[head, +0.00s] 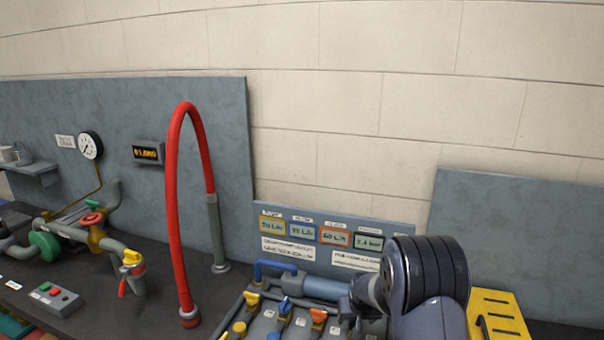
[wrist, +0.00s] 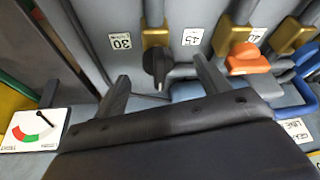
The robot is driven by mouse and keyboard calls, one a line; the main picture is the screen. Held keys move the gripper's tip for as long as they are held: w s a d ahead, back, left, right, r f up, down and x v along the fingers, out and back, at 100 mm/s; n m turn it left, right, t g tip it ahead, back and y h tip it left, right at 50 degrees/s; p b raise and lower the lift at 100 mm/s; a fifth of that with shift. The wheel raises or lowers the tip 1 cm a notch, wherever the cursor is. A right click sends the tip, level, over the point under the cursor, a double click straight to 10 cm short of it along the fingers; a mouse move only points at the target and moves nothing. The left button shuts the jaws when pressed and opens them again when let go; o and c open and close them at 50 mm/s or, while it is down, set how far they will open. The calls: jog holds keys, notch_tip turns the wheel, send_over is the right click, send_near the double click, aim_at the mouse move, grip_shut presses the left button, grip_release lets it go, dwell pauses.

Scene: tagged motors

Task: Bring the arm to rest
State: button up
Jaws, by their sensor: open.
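My arm (head: 430,275) reaches in at the lower right of the head view, over a panel of coloured valve handles. The gripper's fingers are mostly hidden there. In the wrist view my gripper (wrist: 162,84) is open, its two dark fingers apart. A dark valve handle (wrist: 155,66) on a brass-coloured body shows between and just beyond the fingertips; whether a finger touches it I cannot tell. I see nothing held.
An orange handle (wrist: 248,60) and blue pipe (wrist: 292,112) lie right of the fingers. A dial gauge (wrist: 35,130) is at lower left. In the head view, a red hose (head: 177,200) arches left of the valves, and a yellow plate (head: 495,312) stands right of my arm.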

jog(key=shift+a+m+h+p, duration=0.15)
jog(key=shift+m+h+p, duration=0.35)
jog(key=shift+m, duration=1)
